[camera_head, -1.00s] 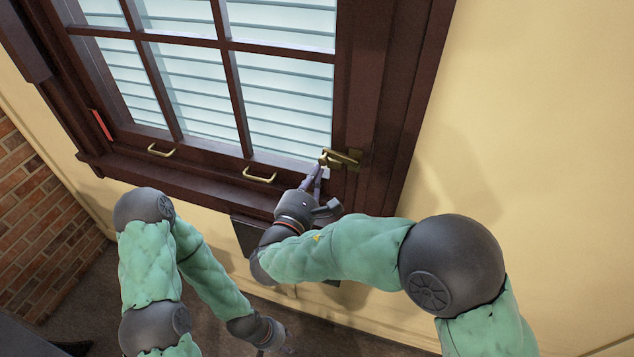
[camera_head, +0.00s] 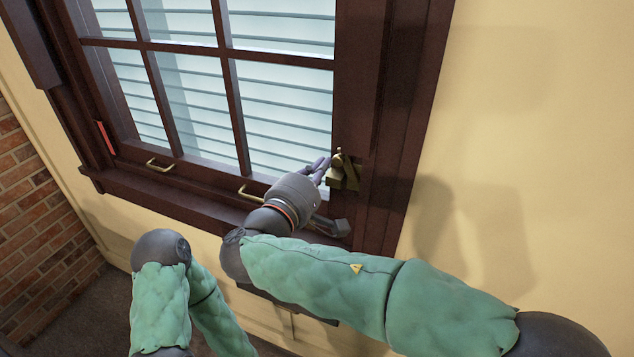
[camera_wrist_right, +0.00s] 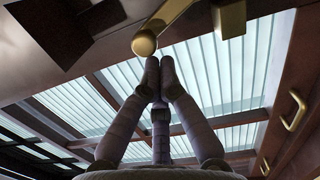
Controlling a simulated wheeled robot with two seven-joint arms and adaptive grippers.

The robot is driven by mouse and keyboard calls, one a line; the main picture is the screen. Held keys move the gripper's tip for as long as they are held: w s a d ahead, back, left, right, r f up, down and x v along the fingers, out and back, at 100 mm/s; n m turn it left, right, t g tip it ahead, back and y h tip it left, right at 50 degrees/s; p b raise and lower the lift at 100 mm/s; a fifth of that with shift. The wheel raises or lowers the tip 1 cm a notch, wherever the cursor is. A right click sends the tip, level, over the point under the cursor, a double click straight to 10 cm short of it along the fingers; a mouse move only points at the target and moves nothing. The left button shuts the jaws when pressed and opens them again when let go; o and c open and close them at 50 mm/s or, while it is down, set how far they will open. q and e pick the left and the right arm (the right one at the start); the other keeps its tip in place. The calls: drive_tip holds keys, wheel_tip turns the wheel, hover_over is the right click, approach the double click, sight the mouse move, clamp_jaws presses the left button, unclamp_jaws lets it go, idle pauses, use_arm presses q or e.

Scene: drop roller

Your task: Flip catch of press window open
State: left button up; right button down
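The window (camera_head: 280,100) has a dark brown frame and a brass catch (camera_head: 343,172) on its right side. In the right wrist view the catch shows a round knob (camera_wrist_right: 144,43) on a lever and a brass plate (camera_wrist_right: 229,18). My right gripper (camera_head: 322,167) is at the left of the catch in the head view. In the right wrist view its fingertips (camera_wrist_right: 160,66) meet just below the knob, with nothing held between them. I cannot tell if they touch the knob. My left gripper is out of the picture; only its arm shows at the lower left.
Two brass pull handles (camera_head: 160,166) (camera_head: 250,194) sit along the lower window rail. The sill (camera_head: 160,198) runs below them. A cream wall (camera_head: 530,130) is clear at the right, and a brick wall (camera_head: 30,190) stands at the left.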

drive_tip(key=shift+s+d+r, duration=0.15)
drive_tip(key=shift+d+r, duration=0.3)
drive_tip(key=shift+d, duration=0.1)
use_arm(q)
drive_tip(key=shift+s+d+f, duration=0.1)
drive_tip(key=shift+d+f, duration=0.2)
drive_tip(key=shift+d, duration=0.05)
use_arm(e)
drive_tip(key=shift+s+d+r, duration=0.15)
drive_tip(key=shift+d+r, duration=0.1)
drive_tip(key=shift+d, duration=0.25)
